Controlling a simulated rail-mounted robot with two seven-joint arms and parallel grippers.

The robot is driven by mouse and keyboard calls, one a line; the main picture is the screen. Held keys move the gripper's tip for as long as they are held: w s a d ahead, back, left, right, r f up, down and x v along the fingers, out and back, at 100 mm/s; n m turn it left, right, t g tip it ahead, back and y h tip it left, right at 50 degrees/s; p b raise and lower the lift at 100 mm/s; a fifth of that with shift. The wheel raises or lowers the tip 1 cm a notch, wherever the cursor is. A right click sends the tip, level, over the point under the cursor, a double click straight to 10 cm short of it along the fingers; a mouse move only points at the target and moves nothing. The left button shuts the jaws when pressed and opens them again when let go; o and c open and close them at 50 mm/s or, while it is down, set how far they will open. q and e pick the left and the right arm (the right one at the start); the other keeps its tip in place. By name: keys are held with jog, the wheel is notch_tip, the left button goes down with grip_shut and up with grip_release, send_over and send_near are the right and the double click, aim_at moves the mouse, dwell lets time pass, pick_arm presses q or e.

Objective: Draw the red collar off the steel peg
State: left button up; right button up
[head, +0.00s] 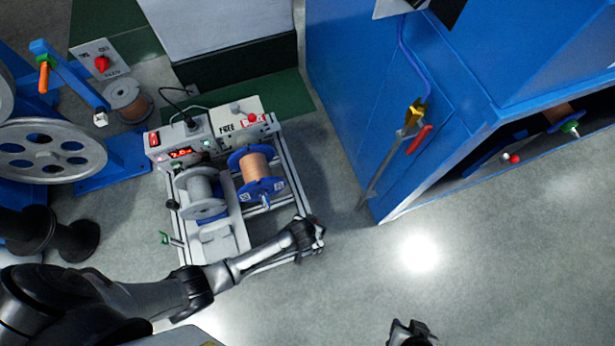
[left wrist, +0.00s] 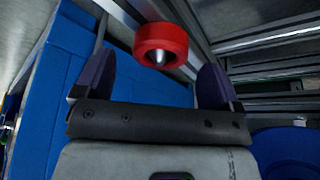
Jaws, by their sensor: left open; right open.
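In the left wrist view the red collar (left wrist: 174,44) is a short ring around a steel peg (left wrist: 159,57), whose rounded tip shows in its middle. The peg is by grey metal rails. My left gripper (left wrist: 157,68) is open, its two dark fingers apart, with the collar just beyond and between the fingertips. I see no finger touching the collar. In the head view my left gripper (head: 316,232) is at the right front corner of the spool machine (head: 232,122), and the collar cannot be made out there. My right gripper (head: 410,332) is open and empty at the bottom edge.
The machine carries a grey spool (head: 203,192) and a blue spool with copper wire (head: 256,172). The floor at the lower right is clear.

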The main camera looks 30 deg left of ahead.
pick_arm(q)
jog(key=shift+b+x, duration=0.5)
jog(key=shift+x, duration=0.6)
jog(key=c, duration=1)
jog(key=shift+r+p, duration=0.55)
jog(key=shift+d+r+p, duration=0.1)
jog(key=shift+r+p, duration=0.45)
jog(key=shift+p, duration=0.2)
jog(key=shift+r+p, duration=0.65)
jog(key=shift+p, duration=0.1)
jog(key=shift+r, duration=0.1)
